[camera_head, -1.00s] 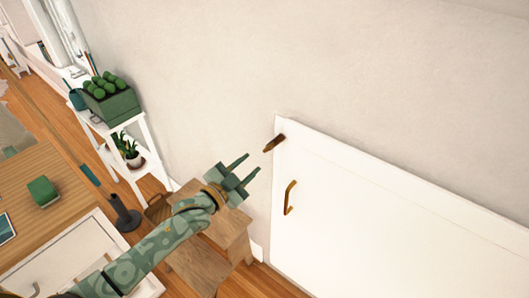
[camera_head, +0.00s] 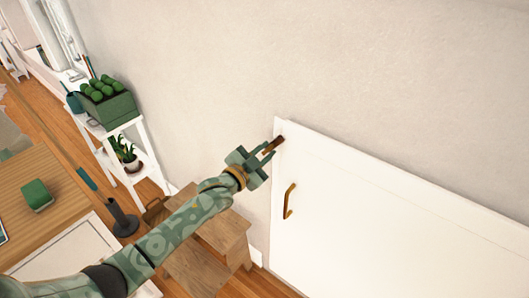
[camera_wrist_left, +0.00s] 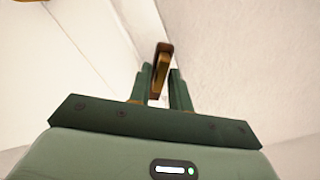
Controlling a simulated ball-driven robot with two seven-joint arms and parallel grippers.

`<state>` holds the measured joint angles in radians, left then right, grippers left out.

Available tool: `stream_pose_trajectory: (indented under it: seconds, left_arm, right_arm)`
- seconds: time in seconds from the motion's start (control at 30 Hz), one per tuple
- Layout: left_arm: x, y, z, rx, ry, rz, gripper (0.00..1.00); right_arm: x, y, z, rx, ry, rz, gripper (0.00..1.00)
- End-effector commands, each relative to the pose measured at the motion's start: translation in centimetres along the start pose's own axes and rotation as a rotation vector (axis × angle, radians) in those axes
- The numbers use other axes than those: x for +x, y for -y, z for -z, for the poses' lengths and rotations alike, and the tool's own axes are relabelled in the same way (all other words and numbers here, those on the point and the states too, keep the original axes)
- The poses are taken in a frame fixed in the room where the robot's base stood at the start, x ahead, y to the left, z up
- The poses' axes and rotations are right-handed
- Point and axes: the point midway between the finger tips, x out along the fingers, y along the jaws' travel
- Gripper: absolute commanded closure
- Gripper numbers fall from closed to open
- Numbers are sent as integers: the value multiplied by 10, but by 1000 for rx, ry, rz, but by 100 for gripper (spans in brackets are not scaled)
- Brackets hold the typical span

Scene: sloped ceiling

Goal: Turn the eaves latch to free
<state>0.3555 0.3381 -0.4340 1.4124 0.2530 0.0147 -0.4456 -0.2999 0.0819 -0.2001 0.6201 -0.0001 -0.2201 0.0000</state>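The eaves latch (camera_head: 277,141) is a small brown, wooden-looking turn piece at the top left corner of the white eaves door (camera_head: 370,220). It points down and left, aslant. My left gripper (camera_head: 270,150) is at the latch, with its green fingers on either side of it. In the left wrist view the latch (camera_wrist_left: 163,62) stands between the two close-set fingers (camera_wrist_left: 161,85), which look shut on it; a thin light gap shows low down beside the right finger. The latch's lower end is partly hidden by the fingers in the head view. My right gripper is not in view.
A bronze door handle (camera_head: 289,200) sits below and right of the latch. A wooden step stool (camera_head: 225,235) stands beneath my left arm. A white shelf (camera_head: 128,178) with a green crate (camera_head: 107,109) stands at the left. The wall above the door is clear.

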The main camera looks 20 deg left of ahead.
Motion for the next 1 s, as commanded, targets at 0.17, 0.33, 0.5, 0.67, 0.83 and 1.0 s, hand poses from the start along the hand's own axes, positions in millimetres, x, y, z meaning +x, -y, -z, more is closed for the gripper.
stream_pose_trajectory:
  seconds: [0.17,0.33,0.5,0.67,0.83,1.0]
  left_arm:
    - [0,0,0,-14,1,0,100]
    - [0,1,1,-73,2,-1,100]
    - [0,1,1,-181,2,-1,100]
    - [-1,2,1,-306,2,-1,100]
    - [-1,2,0,-428,2,-1,100]
    - [0,2,0,-524,2,-1,100]
  right_arm:
    - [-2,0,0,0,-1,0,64]
    - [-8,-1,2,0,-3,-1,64]
    - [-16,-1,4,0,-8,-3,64]
    - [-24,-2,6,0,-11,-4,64]
    - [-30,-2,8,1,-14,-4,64]
    - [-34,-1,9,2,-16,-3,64]
